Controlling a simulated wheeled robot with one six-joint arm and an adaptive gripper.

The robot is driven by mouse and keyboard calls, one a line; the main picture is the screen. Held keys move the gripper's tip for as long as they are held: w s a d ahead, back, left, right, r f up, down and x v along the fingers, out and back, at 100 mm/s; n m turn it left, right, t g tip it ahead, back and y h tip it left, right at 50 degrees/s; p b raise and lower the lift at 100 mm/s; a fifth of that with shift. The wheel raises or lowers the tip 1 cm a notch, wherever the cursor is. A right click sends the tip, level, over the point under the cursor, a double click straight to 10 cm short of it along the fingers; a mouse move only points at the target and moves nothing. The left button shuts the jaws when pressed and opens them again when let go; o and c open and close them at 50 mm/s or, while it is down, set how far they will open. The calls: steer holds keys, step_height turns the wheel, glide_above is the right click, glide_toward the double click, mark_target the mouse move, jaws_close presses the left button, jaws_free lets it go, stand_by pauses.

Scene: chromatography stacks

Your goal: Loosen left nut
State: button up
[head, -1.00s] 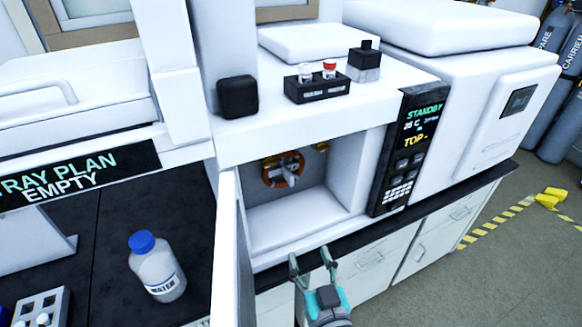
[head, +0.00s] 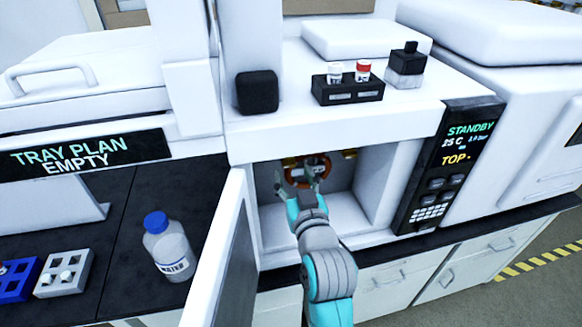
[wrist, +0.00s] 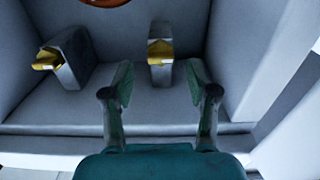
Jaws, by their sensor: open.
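Two small yellow nuts show inside the open oven chamber. In the head view the left nut (head: 288,162) is partly hidden by my gripper (head: 301,175), and the right nut (head: 350,153) is farther right. In the wrist view one yellow nut (wrist: 160,50) on a grey block is straight ahead of my gripper (wrist: 158,85), in line with the gap between its fingers. Another nut (wrist: 47,60) is toward the picture's left. The wrist view alone does not tell which is left. My gripper is open and empty, and appears apart from both.
The orange coil (head: 326,168) is at the chamber's back. The open oven door (head: 222,255) stands just left of my arm. The chamber's right wall (head: 378,185) and control panel (head: 440,175) are to the right. A water bottle (head: 168,247) stands left of the door.

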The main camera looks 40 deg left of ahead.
mark_target(290, 167)
steer(key=shift+x, duration=1.75)
steer(key=c, duration=1.1)
